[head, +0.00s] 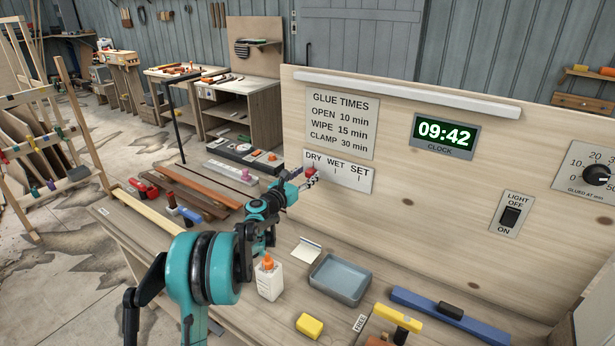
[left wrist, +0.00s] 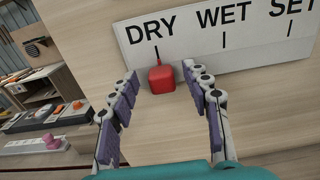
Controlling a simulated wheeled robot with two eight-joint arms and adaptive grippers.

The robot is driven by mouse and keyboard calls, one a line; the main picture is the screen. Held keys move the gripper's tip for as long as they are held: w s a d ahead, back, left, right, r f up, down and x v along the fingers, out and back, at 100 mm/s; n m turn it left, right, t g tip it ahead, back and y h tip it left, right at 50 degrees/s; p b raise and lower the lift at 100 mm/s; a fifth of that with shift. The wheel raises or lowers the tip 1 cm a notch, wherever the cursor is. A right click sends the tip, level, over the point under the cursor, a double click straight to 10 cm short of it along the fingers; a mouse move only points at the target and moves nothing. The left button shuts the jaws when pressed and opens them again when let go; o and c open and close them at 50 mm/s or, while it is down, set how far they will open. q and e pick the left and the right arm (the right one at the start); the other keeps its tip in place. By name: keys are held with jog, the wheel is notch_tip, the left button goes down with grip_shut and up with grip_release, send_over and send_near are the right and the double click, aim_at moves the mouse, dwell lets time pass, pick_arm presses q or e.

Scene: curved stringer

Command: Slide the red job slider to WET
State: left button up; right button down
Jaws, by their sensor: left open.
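The red job slider (left wrist: 161,78) sits under the DRY mark on the white DRY/WET/SET plate (left wrist: 262,48). In the head view the plate (head: 350,180) is on the upright wooden board, and the slider (head: 311,171) shows at its left end beside my gripper. My left gripper (left wrist: 168,90) is open, with one finger on each side of the slider and its tips close to the board. In the left wrist view there is a visible gap between each finger and the slider. In the head view my left gripper (head: 308,180) partly covers the plate's lower left. My right gripper is not in view.
A glue bottle (head: 269,279) stands on the bench below my left arm. A light switch (head: 510,216) and a clock (head: 445,135) are on the board.

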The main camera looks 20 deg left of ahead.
aim_at(335, 176)
pick_arm(q)
jog(key=shift+w, duration=0.5)
jog(key=shift+d, duration=0.1)
grip_shut()
jog(key=d, duration=0.2)
jog(key=s+d, duration=0.1)
jog(key=d, duration=0.5)
jog(key=shift+s+d, duration=0.15)
jog(key=shift+d, duration=0.1)
grip_release()
